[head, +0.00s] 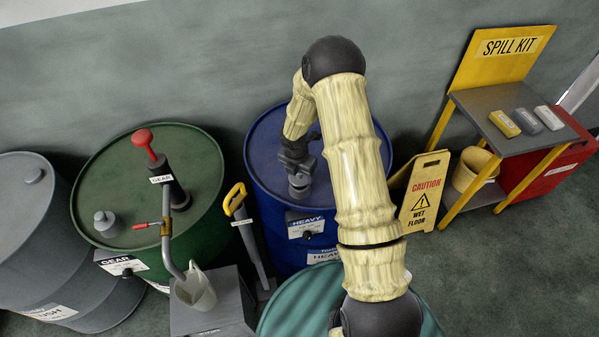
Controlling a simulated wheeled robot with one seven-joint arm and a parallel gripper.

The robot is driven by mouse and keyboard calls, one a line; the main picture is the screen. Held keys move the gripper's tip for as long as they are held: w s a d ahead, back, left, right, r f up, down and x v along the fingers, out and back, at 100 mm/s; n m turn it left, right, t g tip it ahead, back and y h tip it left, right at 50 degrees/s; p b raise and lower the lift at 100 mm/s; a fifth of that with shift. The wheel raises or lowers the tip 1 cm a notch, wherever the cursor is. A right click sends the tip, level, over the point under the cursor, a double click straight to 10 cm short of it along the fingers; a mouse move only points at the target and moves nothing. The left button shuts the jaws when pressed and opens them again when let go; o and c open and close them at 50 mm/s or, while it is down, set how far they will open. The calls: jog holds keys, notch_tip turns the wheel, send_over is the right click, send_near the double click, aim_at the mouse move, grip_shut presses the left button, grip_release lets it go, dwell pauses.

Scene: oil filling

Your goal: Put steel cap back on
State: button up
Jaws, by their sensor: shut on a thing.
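My gripper (298,172) is over the top of the blue drum (265,150), pointing down. It is shut on a grey steel cap (299,187), which shows just below the fingers. The cap is at or just above the drum lid, near its front edge. I cannot tell whether it touches the lid, and any opening under it is hidden. My arm covers the right part of the drum. The drum carries a "HEAVY" label (306,224) on its front.
A green drum (205,165) with a red-handled pump (143,138) and a grey cap (105,222) stands at left. A jug (195,290) sits on a grey box. A teal drum (290,310) is in front. A caution sign (424,190) and spill-kit table (480,105) are at right.

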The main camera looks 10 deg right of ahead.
jog(key=shift+d+f+b, duration=0.15)
jog(key=shift+f+b, duration=0.2)
jog(key=shift+f, duration=0.1)
jog(key=shift+a+f+b, duration=0.2)
jog(key=shift+f+b, duration=0.25)
jog(key=shift+f, duration=0.2)
jog(key=shift+s, duration=0.15)
jog(key=shift+d, duration=0.1)
jog(key=o, duration=1.1)
jog(key=shift+o, duration=0.2)
notch_tip(320, 180, up, 17)
jog(key=s+a+b, duration=0.1)
jog(key=a+b, duration=0.1)
jog(key=shift+s, duration=0.35)
jog(key=shift+r, duration=0.1)
